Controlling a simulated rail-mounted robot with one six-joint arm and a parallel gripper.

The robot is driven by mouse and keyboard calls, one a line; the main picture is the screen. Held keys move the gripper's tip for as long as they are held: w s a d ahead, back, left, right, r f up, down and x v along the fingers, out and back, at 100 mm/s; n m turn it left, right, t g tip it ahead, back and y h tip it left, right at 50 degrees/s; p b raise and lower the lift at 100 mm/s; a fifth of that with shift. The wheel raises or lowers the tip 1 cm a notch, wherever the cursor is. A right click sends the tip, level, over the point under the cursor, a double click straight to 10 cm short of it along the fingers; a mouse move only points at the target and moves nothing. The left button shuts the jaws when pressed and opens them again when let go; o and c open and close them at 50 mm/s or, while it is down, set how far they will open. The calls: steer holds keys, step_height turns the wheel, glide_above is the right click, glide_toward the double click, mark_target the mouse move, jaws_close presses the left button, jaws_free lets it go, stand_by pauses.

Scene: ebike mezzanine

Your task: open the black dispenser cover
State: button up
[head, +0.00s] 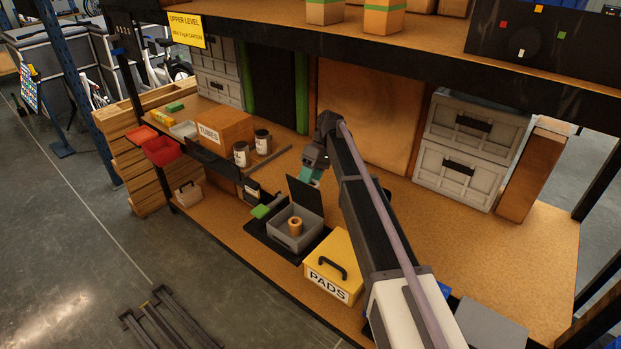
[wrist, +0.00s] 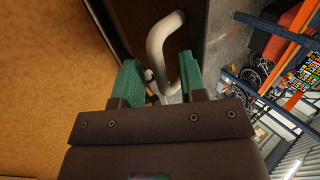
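The black dispenser cover (head: 305,195) stands raised, roughly upright, at the back of an open grey box (head: 282,222). A tan roll (head: 295,227) shows inside the box. My gripper (head: 311,174), with teal fingers, is just behind the cover's upper edge. In the wrist view, a pale curved handle (wrist: 157,45) on a dark panel lies at the fingertips of my gripper (wrist: 160,72). The fingers are apart, with a gap between them. Whether either finger touches the handle is unclear. In the head view, the handle is hidden.
A yellow PADS box (head: 333,265) stands right of the grey box, close under my arm. A green item (head: 261,211) lies to its left. The bench at right is mostly clear.

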steer(key=p+v, duration=0.9)
steer(key=v, duration=0.1)
steer(key=shift+w+r, duration=0.25)
